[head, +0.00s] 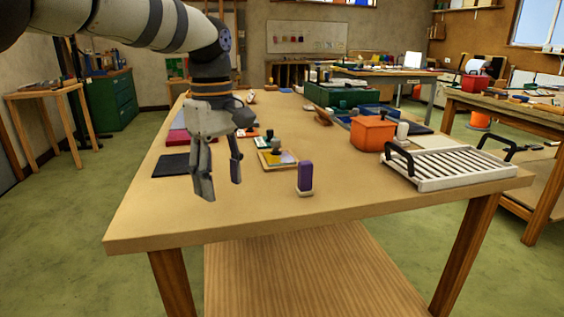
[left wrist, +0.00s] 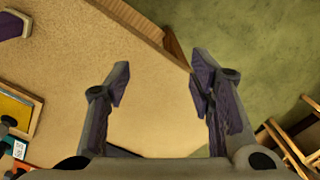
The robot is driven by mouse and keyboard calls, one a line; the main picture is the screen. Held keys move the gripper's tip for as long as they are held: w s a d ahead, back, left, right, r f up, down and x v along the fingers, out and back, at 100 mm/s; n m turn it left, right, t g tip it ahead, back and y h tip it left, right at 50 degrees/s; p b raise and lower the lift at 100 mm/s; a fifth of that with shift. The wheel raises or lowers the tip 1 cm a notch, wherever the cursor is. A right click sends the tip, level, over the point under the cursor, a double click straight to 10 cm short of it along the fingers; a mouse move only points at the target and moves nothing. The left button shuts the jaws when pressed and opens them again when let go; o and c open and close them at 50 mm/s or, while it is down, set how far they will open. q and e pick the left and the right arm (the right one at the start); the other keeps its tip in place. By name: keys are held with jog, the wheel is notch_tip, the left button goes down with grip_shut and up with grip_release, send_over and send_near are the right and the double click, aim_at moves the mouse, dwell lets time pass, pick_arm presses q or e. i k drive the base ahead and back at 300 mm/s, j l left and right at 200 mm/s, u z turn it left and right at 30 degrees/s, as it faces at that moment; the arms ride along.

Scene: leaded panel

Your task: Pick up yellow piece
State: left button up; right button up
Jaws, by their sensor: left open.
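A yellow piece (head: 268,160) lies in the left part of a small wooden tray (head: 279,168), beside a purplish piece (head: 289,157). In the left wrist view the yellow piece (left wrist: 14,111) shows at the left edge, inside the tray's wooden rim (left wrist: 37,117). My left gripper (head: 221,188) is open and empty, pointing down above the table, to the left of and nearer than the tray. Its two fingers (left wrist: 160,78) are spread over bare tabletop near the table edge in the wrist view. My right gripper is not in view.
A purple block on a pale base (head: 305,177) stands right of the tray. A dark mat (head: 175,165) lies left of the gripper. An orange box (head: 372,134) and a white slatted rack (head: 453,169) stand to the right. The front of the table (head: 215,223) is clear.

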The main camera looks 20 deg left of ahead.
aim_at(276, 157)
jog(key=i, duration=1.2)
